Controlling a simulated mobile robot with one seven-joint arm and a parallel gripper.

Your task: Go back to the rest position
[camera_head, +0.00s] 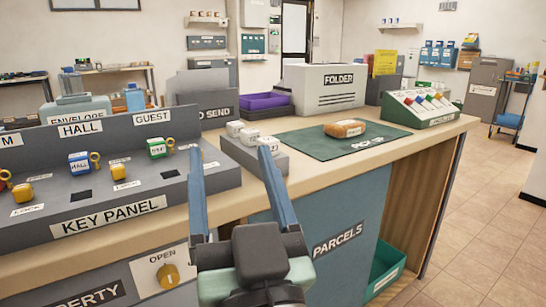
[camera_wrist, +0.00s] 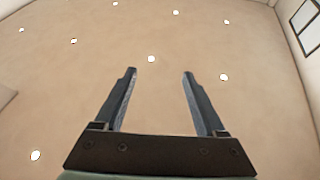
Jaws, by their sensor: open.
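My gripper (camera_head: 230,165) is open and empty, in front of the counter with its two blue-grey fingers spread apart and pointing up. In the wrist view the gripper (camera_wrist: 158,82) shows both fingers apart with nothing between them, against a pale ceiling with small round lights. In the head view the fingertips overlap the right end of the grey key panel (camera_head: 110,218) and the small grey block with white pieces. I cannot tell whether they touch anything.
The wooden counter (camera_head: 450,127) carries a green mat (camera_head: 310,143) with a brown parcel (camera_head: 345,129), a FOLDER box (camera_head: 325,88) and a purple tray (camera_head: 264,102). An OPEN knob (camera_head: 168,275) is on the front.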

